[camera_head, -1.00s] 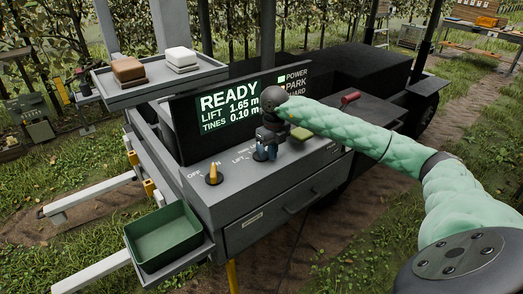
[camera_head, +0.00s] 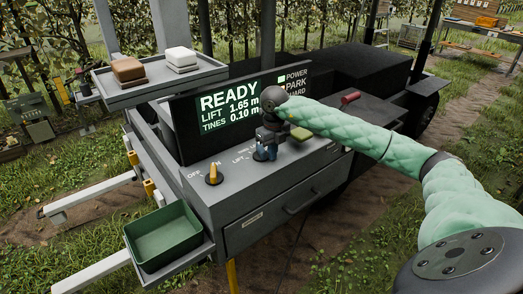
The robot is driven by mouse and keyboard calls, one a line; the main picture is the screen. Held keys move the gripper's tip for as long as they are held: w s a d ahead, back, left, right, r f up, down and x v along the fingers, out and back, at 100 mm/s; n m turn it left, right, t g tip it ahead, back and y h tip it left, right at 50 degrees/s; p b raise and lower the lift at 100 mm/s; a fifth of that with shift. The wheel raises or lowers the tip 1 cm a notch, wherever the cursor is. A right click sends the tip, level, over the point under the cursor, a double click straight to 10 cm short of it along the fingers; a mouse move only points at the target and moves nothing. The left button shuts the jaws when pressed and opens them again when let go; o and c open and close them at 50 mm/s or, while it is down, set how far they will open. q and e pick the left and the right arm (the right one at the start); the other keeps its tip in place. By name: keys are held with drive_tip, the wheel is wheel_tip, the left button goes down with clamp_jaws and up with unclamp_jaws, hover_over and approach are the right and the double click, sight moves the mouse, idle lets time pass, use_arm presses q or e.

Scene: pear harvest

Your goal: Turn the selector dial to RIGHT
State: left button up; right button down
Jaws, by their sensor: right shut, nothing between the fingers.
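The grey control console (camera_head: 235,205) stands in the middle of the view. A yellow knob (camera_head: 213,173) sits at its left, beside OFF and ON lettering. To its right, lettering that seems to start with LIFT surrounds a second control spot, likely the selector dial, mostly hidden by my right gripper (camera_head: 265,156). The gripper points down there with its fingers shut and nothing held. Whether it touches the dial, and which way the dial points, I cannot tell. My left gripper is out of view.
The screen (camera_head: 228,110) behind the console reads READY, LIFT 1.65 m, TINES 0.10 m. A yellow-green button (camera_head: 300,133) is right of the gripper. A red handle (camera_head: 350,98) is behind my right arm. A green bin (camera_head: 165,238) and a tray (camera_head: 125,98) flank the left.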

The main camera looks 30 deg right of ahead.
drive_tip(key=shift+a, duration=0.1)
drive_tip(key=shift+s+a, duration=0.25)
drive_tip(key=shift+a, duration=0.95)
drive_tip(key=shift+d+f+b, duration=0.1)
drive_tip(key=shift+d+b, duration=0.25)
drive_tip(key=shift+b, duration=0.3)
drive_tip(key=shift+s+d, duration=0.1)
wheel_tip(320, 180, up, 7)
drive_tip(key=p, duration=0.2)
